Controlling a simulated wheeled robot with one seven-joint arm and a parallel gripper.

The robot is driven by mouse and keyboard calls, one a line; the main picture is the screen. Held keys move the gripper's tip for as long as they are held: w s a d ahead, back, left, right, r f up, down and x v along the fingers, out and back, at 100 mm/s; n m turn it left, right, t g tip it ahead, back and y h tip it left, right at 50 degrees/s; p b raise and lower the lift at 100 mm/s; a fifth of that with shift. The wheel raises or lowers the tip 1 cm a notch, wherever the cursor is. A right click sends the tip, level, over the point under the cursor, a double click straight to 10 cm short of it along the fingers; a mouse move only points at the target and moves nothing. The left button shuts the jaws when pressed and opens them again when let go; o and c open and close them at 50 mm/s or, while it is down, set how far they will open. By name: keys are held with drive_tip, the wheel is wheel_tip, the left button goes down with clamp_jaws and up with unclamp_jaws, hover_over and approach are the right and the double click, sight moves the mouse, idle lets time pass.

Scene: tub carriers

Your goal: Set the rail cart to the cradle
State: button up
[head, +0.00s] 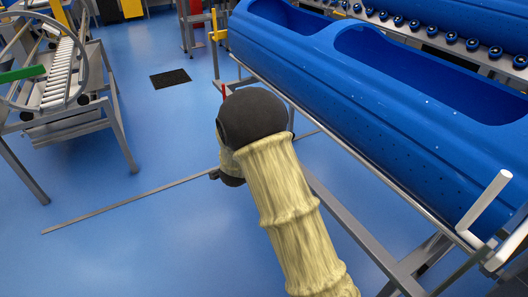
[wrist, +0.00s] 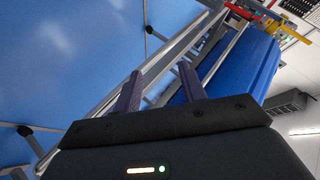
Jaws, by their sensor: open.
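A long blue tub (head: 345,85) with open tops lies on a grey metal frame (head: 350,215) across the right of the head view; this looks like the rail cart, but I cannot be sure. A white handle (head: 487,200) stands at its near end. The blue tub also shows in the wrist view (wrist: 245,70), beyond the fingers. My gripper (wrist: 160,88) is open, with two dark fingers apart and nothing seen between them. In the head view my arm hides the fingers, beside the tub's frame. I cannot tell which part is the cradle.
A grey stand with rollers (head: 58,75) and a large ring is at the left. A row of blue-capped rollers (head: 450,37) runs behind the tub. A thin grey strip (head: 130,205) crosses the floor. A black mat (head: 171,78) lies on clear blue floor.

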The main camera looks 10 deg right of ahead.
drive_tip(key=w+a+f+m+t+h, duration=0.2)
drive_tip(key=w+f+m+h, duration=0.1)
drive_tip(key=f+m+h, duration=0.35)
drive_tip(key=s+a+f+m+h, duration=0.2)
drive_tip(key=s+f+m+h, duration=0.1)
drive_tip(key=s+m+h, duration=0.2)
drive_tip(key=shift+a+m+p, duration=0.2)
drive_tip(key=shift+m+p, duration=0.1)
drive_tip(key=shift+m, duration=0.65)
drive_tip(key=shift+f+h, duration=0.1)
drive_tip(key=shift+h, duration=0.15)
drive_tip(key=b+x, duration=0.3)
drive_tip(key=x, duration=1.4)
drive_tip(key=shift+w+b, duration=0.15)
drive_tip(key=shift+b, duration=0.2)
drive_tip(key=shift+d, duration=0.15)
